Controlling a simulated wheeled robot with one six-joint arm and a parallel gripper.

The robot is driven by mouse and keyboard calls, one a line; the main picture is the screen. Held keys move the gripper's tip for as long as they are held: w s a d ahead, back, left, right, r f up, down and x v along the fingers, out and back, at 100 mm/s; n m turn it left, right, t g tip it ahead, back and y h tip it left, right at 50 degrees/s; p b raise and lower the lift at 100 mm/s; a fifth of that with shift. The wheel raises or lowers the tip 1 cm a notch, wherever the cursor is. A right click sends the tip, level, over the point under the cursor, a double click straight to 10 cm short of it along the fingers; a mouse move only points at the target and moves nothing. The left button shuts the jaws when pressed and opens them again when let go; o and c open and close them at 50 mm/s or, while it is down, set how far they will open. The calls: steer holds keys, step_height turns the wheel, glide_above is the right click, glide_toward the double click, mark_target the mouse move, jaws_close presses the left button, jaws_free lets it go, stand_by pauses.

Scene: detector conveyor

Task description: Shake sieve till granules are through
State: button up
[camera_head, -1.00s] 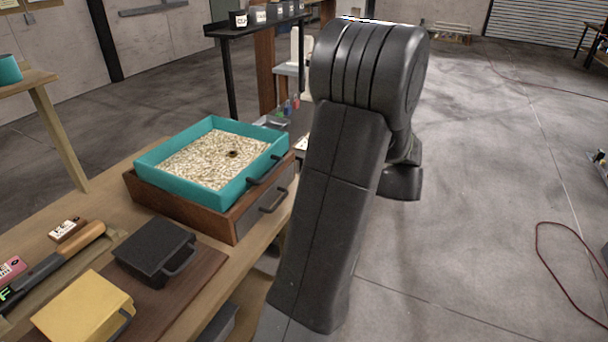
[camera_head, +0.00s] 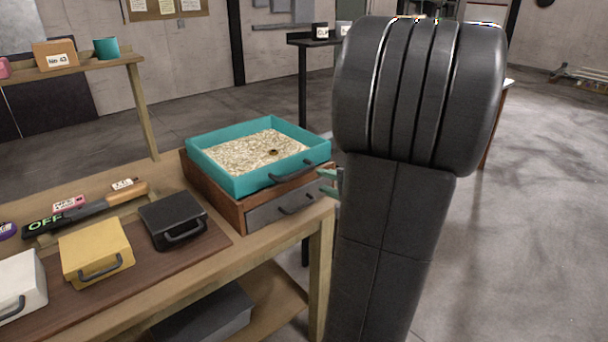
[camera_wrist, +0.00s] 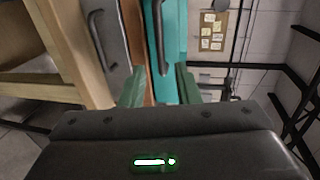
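The teal sieve (camera_head: 228,182) sits on top of a wooden box (camera_head: 232,208) at the bench's right end. It holds a bed of pale granules (camera_head: 250,152) with a small dark spot among them. The sieve's dark handle (camera_head: 300,170) is on its front side; it also shows in the wrist view (camera_wrist: 158,40). My gripper (camera_wrist: 160,88) is open, its two green fingers apart with nothing between them. The handle lies ahead of the fingers, between their lines. In the head view my arm hides most of the gripper; a green finger shows just right of the sieve.
The box has a grey drawer (camera_head: 282,206) with its own handle below the sieve. A black case (camera_head: 172,215), a yellow case (camera_head: 95,245) and a white case (camera_head: 20,280) stand to the left on the bench. Open floor (camera_head: 540,200) lies to the right.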

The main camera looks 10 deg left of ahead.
mark_target(300, 173)
steer(key=p+x, duration=0.1)
steer(key=x, duration=1)
steer(key=shift+c, duration=0.4)
jaws_close()
